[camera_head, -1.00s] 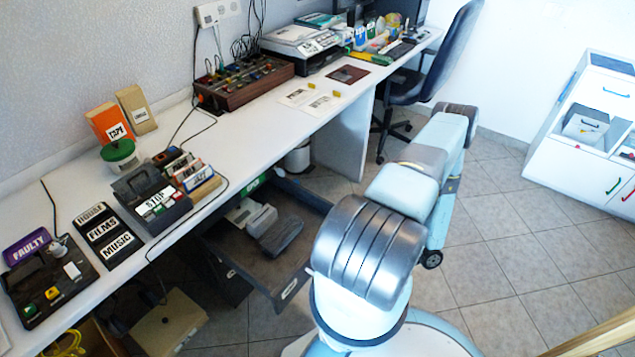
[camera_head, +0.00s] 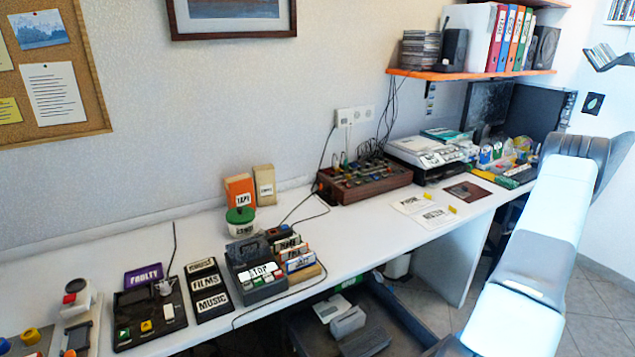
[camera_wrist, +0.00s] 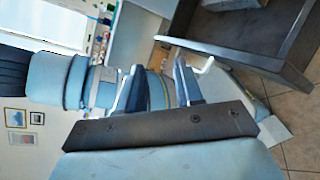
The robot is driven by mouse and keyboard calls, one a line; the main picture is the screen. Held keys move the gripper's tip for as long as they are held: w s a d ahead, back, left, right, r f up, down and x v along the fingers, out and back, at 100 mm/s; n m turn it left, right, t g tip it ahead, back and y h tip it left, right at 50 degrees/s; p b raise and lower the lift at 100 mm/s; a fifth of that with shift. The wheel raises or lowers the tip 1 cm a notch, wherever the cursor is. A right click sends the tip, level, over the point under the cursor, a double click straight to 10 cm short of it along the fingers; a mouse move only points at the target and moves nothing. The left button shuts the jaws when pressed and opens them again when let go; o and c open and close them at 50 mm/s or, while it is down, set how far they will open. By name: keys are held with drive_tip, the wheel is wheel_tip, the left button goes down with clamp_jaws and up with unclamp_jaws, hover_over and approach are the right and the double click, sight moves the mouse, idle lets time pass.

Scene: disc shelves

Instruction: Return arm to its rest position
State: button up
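My arm shows at the right of the head view as pale blue and grey links, slanting up to the right in front of the desk's far end. Its gripper end is not seen in that view. In the wrist view my gripper (camera_wrist: 158,86) has two dark fingers standing well apart, with nothing held between them. Behind the fingers are pale blue parts of my own body, and the gap shows no object.
A white desk (camera_head: 365,240) runs along the wall with labelled boxes, a control box (camera_head: 362,182) and a printer (camera_head: 425,152). An orange shelf (camera_head: 470,74) hangs above. An open dark drawer (camera_wrist: 240,35) shows in the wrist view, near the gripper. Tiled floor lies at right.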

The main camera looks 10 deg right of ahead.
drive_tip(key=w+a+r+n+g+h, duration=0.1)
drive_tip(key=w+a+r+n+h, duration=0.3)
drive_tip(key=r, duration=0.5)
drive_tip(key=w+a+r+n+g+h, duration=0.1)
drive_tip(key=a+r+n+h, duration=0.15)
drive_tip(key=r+n, duration=0.5)
drive_tip(key=w+a+r+n+g+h, duration=0.1)
drive_tip(key=w+a+r+n+h, duration=0.25)
drive_tip(key=r, duration=0.75)
drive_tip(key=s+a+r+n+t+h, duration=0.2)
drive_tip(key=s+a+r+n+t, duration=0.2)
drive_tip(key=r, duration=0.5)
drive_tip(key=s+a+r+n+t+h, duration=0.3)
drive_tip(key=s+a+r+n+t, duration=0.1)
drive_tip(key=s+a+r+n, duration=0.3)
drive_tip(key=a+r+n, duration=0.2)
drive_tip(key=a+r, duration=0.1)
drive_tip(key=a, duration=0.1)
drive_tip(key=shift+s+n+t, duration=0.3)
